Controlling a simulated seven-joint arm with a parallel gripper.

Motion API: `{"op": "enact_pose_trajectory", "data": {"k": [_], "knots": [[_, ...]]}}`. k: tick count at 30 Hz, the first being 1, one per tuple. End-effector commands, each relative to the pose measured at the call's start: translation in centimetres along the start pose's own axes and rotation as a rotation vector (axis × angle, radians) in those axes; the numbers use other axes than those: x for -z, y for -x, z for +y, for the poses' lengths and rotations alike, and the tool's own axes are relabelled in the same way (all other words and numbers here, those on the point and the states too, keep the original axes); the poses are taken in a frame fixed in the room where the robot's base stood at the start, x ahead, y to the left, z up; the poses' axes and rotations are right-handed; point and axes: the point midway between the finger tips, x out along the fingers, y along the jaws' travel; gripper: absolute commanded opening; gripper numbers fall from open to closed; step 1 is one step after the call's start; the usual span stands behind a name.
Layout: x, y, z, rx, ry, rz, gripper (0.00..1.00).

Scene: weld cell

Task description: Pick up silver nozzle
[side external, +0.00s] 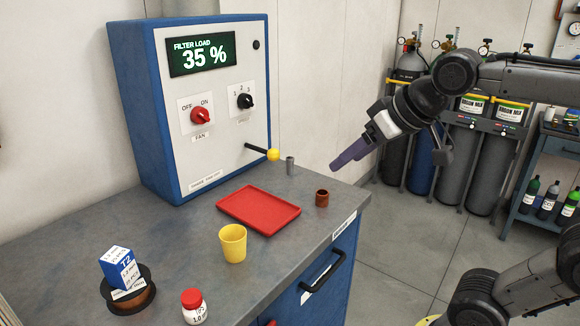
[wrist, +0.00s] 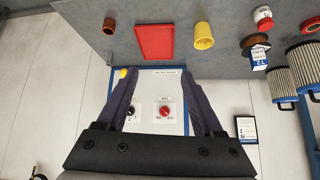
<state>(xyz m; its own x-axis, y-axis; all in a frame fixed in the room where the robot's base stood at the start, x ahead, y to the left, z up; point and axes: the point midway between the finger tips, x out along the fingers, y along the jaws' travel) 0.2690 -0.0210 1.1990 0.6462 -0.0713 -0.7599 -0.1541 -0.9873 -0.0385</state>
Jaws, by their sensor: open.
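The silver nozzle (side external: 290,166) is a small grey upright cylinder on the workbench, just right of the yellow-tipped lever. In the wrist view a small grey shape (wrist: 108,57) near the bench edge seems to be the nozzle. My gripper (side external: 336,164) is to the right of the nozzle, apart from it, with its purple fingers pointing left and down. In the wrist view my gripper (wrist: 161,75) has its fingers spread with nothing between them.
A brown ring-like cup (side external: 322,198) stands in front of the nozzle. A red tray (side external: 259,210) and a yellow cup (side external: 233,243) are further along the bench (side external: 190,240). The blue-and-white control cabinet (side external: 215,150) with its lever (side external: 272,154) rises behind. Gas cylinders (side external: 479,170) stand beyond.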

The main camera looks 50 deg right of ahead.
Motion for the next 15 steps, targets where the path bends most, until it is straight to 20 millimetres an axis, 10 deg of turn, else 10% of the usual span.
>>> {"op": "enact_pose_trajectory", "data": {"k": [6, 15], "knots": [[10.2, -3.8, 2.0, -0.068, -0.093, 0.044, 0.68], [19.7, -13.6, 7.6, -0.166, -0.205, 0.049, 0.68]]}}
